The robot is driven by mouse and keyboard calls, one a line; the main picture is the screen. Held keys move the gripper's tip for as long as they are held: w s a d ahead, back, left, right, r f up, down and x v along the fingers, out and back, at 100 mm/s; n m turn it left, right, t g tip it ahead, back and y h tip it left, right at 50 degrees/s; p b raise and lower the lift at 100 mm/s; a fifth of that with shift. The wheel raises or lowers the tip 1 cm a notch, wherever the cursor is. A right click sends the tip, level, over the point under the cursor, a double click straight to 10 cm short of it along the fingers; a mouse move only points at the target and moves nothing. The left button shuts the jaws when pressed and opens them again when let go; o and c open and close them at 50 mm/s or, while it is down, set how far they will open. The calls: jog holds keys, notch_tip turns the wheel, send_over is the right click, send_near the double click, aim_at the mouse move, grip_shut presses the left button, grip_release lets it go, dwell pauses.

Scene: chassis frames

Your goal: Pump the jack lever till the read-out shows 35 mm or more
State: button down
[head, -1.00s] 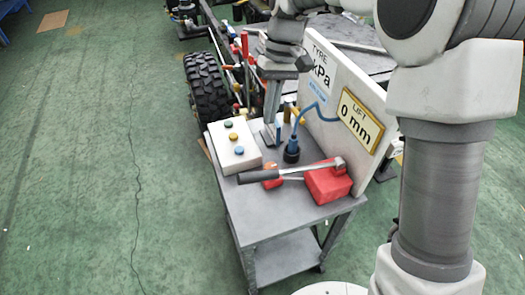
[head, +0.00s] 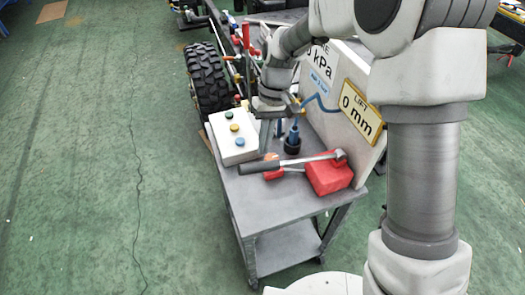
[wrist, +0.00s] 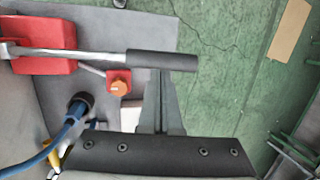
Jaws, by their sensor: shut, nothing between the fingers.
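The red jack (head: 328,177) sits on a grey cart top; it also shows in the wrist view (wrist: 45,35). Its lever has a steel rod and a black grip (head: 258,167) lying low, reaching left over the cart. The grip crosses the upper middle of the wrist view (wrist: 162,61). The LIFT read-out (head: 360,112) shows 0 mm. My gripper (head: 266,148) is shut and empty, pointing down behind the grip. In the wrist view its fingertips (wrist: 161,78) appear right beside the grip; I cannot tell whether they touch it.
A white button box (head: 233,137) stands left of my gripper. A blue hose fitting (head: 292,140) stands close on the right. A small red block with an orange knob (wrist: 119,87) lies by the lever. The upright white panel (head: 345,135) bounds the cart's right side.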

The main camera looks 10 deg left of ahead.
jog(key=shift+x, duration=1.4)
jog(key=shift+s+a+f+t+h+b, duration=0.3)
jog(key=shift+f+h+b, duration=0.25)
jog(key=shift+f+b, duration=1.15)
jog(key=shift+s+a+f+t+h+b, duration=0.3)
jog(key=shift+f+h+b, duration=0.35)
jog(key=shift+f, duration=1.85)
jog(key=shift+s+a+f+t+h+b, duration=0.2)
jog(key=shift+f+t+h+b, duration=0.2)
jog(key=shift+f+b, duration=1.35)
jog(key=shift+f+p, duration=0.35)
jog(key=a+p+v, duration=0.1)
jog(key=p+v, duration=0.2)
jog(key=v, duration=1.2)
